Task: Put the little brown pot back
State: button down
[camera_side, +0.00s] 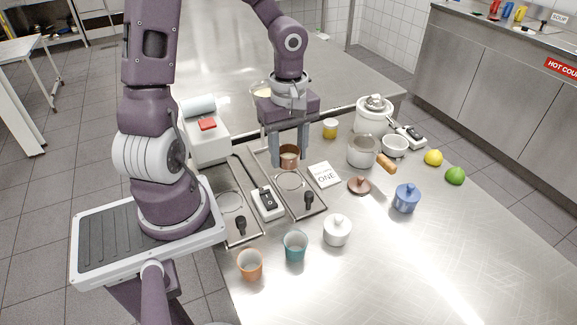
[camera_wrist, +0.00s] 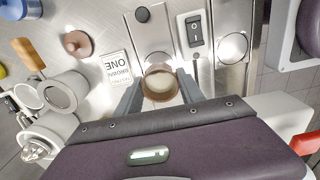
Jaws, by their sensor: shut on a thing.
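The little brown pot (camera_side: 289,155) is between the two fingers of my gripper (camera_side: 289,152), which is shut on it. It looks upright and open-topped, with pale contents. In the wrist view the pot (camera_wrist: 161,83) sits between the fingertips (camera_wrist: 160,90). It is over or on the back part of the right metal plate unit (camera_side: 312,208), just behind that unit's round disc (camera_side: 290,180). I cannot tell whether its base touches. A brown lid (camera_side: 359,186) lies apart on the counter to the right. A printed card (camera_side: 325,174) with "ONE" lies beside the unit.
A second plate unit (camera_side: 232,203) and a switch box (camera_side: 267,203) stand left. A white pot (camera_side: 337,230), teal cup (camera_side: 295,246) and orange cup (camera_side: 250,265) stand in front. The front-right counter is clear.

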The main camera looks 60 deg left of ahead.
notch_tip(320, 180, up, 4)
jog(key=shift+w+f, duration=0.1)
jog(key=w+d+m, duration=0.1)
jog(key=w+d, duration=0.1)
jog(key=m, duration=0.5)
send_over(372, 219)
jog(key=f, duration=0.6)
jog(key=shift+s+a, duration=0.1)
jog(key=shift+a, duration=0.2)
jog(key=shift+d+f, duration=0.3)
jog(key=shift+f, duration=1.65)
jog(key=shift+f, duration=0.15)
jog(key=shift+c, duration=1.6)
grip_release()
